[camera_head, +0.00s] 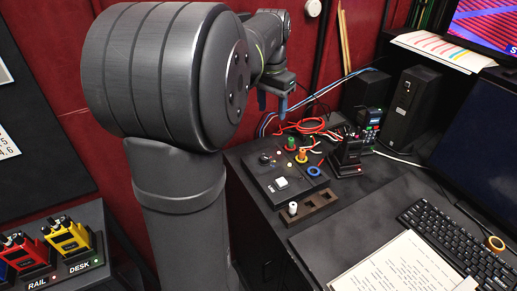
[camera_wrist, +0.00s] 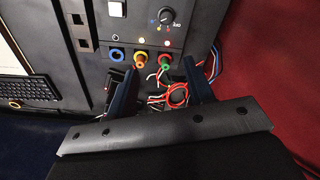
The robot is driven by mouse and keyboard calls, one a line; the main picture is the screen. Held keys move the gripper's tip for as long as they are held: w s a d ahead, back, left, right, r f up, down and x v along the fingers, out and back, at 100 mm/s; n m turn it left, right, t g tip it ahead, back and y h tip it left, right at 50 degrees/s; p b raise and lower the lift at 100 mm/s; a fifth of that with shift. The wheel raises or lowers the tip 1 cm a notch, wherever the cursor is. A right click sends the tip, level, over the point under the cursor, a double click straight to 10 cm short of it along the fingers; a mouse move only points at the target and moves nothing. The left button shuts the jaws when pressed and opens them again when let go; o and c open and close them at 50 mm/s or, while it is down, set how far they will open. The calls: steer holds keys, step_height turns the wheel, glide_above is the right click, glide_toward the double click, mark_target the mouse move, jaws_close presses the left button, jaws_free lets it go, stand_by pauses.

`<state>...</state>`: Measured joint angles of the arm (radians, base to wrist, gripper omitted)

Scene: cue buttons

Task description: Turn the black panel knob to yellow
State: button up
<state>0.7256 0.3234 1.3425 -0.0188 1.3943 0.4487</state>
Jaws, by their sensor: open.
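The black panel knob (camera_wrist: 166,16) has a pale pointer mark and stands near the top of the dark panel (camera_wrist: 188,30) in the wrist view. It also shows small on the panel in the head view (camera_head: 265,158). Small lights glow below the knob; their exact meaning is unclear. My gripper (camera_head: 272,108) is in the air above and behind the panel in the head view, clear of the knob.
A white button (camera_head: 281,182) is on the panel. A brown block (camera_head: 318,207), radios (camera_head: 352,150) and a keyboard (camera_head: 460,240) are nearby.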

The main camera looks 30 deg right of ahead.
mark_target(264, 157)
steer(key=f+m, duration=0.1)
steer(key=f, duration=0.5)
steer(key=w+f+m, duration=0.1)
steer(key=f, duration=0.5)
steer(key=w+f+m, duration=0.1)
steer(key=f, duration=0.5)
steer(key=shift+a+f+m+g+y, duration=0.2)
steer(key=shift+a+m+g+y, duration=0.1)
steer(key=shift+a+m+y, duration=0.1)
steer(key=c, duration=1)
steer(key=shift+n, duration=0.5)
steer(key=n, duration=0.2)
steer(key=shift+n, duration=2.3)
